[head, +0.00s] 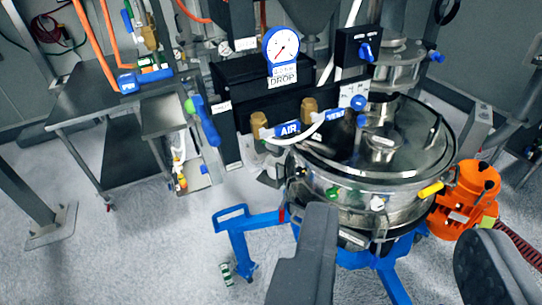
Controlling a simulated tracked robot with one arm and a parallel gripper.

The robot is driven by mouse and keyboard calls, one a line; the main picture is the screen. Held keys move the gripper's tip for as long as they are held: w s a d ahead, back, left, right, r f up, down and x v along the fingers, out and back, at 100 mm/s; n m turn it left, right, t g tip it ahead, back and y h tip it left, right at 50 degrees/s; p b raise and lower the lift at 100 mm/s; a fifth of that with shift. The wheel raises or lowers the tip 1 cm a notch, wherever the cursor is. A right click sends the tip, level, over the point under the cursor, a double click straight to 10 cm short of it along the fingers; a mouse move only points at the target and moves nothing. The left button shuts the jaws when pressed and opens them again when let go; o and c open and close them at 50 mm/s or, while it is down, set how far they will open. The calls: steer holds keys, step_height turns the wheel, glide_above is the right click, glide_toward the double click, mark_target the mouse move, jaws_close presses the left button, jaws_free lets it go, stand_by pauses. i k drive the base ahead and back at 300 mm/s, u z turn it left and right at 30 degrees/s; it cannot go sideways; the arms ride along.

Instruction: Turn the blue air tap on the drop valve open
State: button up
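The blue air tap (287,129), a small handle lettered AIR, sits on the drop valve's black block, between two brass fittings. It lies roughly level, tilted up to the right. A white hose curves beneath it. The DROP label (283,77) is above it, under a white pressure gauge (281,46). A second blue tap lettered VENT (335,114) is just to its right. My gripper (398,225) is open, its two dark fingers wide apart at the bottom of the view. It is empty and well apart from the tap, which is above and left of the fingers.
The steel sifter drum (345,203) with a clear lid stands right of the tap, on a blue frame (248,222). An orange motor (466,200) is at its right. A vertical blue handle (207,122) and a steel table (83,95) are left. The floor at lower left is mostly clear.

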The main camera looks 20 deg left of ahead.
mark_target(286, 129)
steer(key=u, duration=0.3)
steer(key=i, duration=0.95)
steer(key=z, duration=0.45)
steer(key=k, duration=1.3)
steer(key=u, duration=0.3)
steer(key=i, duration=1)
steer(key=z, duration=0.05)
